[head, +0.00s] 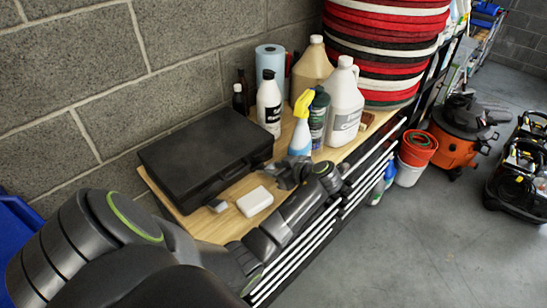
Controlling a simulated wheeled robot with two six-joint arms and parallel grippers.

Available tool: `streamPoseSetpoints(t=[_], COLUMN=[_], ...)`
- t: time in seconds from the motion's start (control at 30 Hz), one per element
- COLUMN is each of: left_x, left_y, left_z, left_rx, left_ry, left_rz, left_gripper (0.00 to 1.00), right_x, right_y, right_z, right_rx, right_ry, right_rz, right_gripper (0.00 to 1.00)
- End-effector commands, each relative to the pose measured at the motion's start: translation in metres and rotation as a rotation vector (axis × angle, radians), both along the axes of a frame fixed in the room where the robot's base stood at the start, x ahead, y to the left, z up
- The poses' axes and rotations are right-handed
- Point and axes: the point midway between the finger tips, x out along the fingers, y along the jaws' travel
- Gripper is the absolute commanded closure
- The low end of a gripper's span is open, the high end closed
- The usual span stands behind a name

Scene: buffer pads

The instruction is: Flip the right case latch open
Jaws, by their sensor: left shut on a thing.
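The black case (205,145) lies closed on the wooden bench top, its front edge facing the lower right. My left gripper (277,171) is at the right end of the case's front side. Its jaws are shut on what appears to be the right case latch, which is too small and too covered by the fingers to make out. Whether the latch is up or down cannot be told. My right gripper is not in view.
A white block (254,201) and a small grey item (217,206) lie in front of the case. A spray bottle (301,125), white jug (344,105) and other bottles stand close behind my gripper. Stacked red pads (385,45) fill the bench's far end.

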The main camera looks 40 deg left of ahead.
Motion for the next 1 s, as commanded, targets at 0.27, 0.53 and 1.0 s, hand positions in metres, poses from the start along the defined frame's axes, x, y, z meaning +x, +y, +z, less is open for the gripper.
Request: streamPoseSetpoints(t=[0.27, 0.53, 1.0], left_x=[-0.001, -0.001, -0.001], left_y=[-0.006, -0.007, -0.007], left_z=[-0.014, -0.015, -0.013], left_rx=[0.121, 0.172, 0.181], left_ry=[-0.010, -0.016, -0.016], left_rz=[0.000, 0.000, 0.000], left_gripper=[0.92, 0.92, 0.68], right_x=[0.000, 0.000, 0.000], right_y=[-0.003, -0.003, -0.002], right_z=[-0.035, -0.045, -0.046], right_rx=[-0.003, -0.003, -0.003], right_ry=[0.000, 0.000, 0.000], right_rz=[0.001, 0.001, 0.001], right_gripper=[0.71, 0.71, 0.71])
